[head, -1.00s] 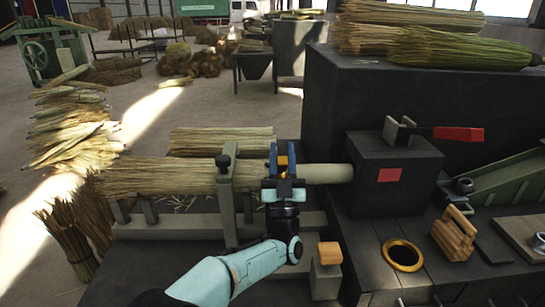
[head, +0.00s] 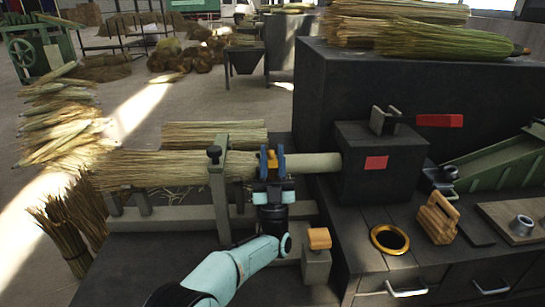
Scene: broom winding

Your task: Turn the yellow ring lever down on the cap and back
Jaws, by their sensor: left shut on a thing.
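My left gripper (head: 271,157) comes up from the bottom of the head view and stands upright at the broom handle's near side. Its blue fingers are shut on a small yellow piece, the yellow ring lever (head: 270,162), which shows between them. The fingers hide most of the lever and the cap under it, so its exact angle cannot be told. The pale handle (head: 315,163) runs right from behind the gripper into the dark block with a red patch (head: 376,162). My right gripper is not in view.
A grey clamp post (head: 218,195) stands just left of my gripper, by the straw bundle (head: 150,168). A wooden-topped post (head: 319,239) is close at its right. A brass-rimmed hole (head: 389,239) and a wooden block (head: 438,218) lie farther right on the bench.

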